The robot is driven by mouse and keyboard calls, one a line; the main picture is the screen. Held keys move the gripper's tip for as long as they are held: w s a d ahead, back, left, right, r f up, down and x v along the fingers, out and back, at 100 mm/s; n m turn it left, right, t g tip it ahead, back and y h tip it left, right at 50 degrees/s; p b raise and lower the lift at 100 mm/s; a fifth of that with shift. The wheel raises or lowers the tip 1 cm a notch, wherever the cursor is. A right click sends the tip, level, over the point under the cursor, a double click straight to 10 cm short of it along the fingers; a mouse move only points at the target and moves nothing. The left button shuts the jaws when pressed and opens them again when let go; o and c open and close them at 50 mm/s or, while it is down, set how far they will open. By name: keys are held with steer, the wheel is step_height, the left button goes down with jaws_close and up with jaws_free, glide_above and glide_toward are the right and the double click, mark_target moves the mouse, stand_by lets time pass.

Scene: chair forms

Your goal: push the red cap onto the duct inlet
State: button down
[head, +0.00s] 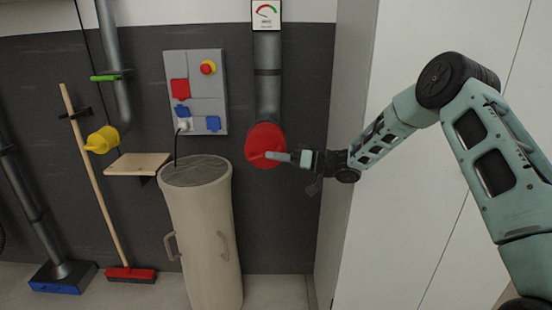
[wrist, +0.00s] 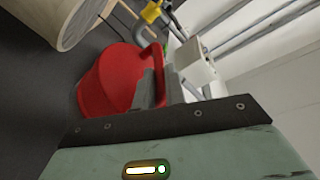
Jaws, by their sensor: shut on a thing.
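The red cap (head: 265,138) is at the lower end of the grey duct (head: 267,95) in the head view, and it hides the inlet. I cannot tell whether it is seated on the inlet or just in front of it. My gripper (head: 284,156) reaches in from the right and is shut on the cap's handle. In the wrist view the red cap (wrist: 104,82) fills the centre left, with its handle between the fingers of my gripper (wrist: 160,88). The fingers hide part of the handle.
A beige drum (head: 205,230) stands left of and below the cap. A wall panel (head: 197,110) with sockets and a small shelf (head: 138,164) are farther left. Another duct has a yellow cap (head: 102,140). A pale cabinet (head: 400,200) stands close on the right. A gauge (head: 266,11) is above the duct.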

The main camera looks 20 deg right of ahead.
steer(key=shift+w+d, duration=0.25)
steer(key=shift+w, duration=0.25)
steer(key=shift+w+d, duration=0.2)
steer(key=shift+w, duration=0.25)
stand_by(1.0)
steer(key=c, duration=1.4)
jaws_free()
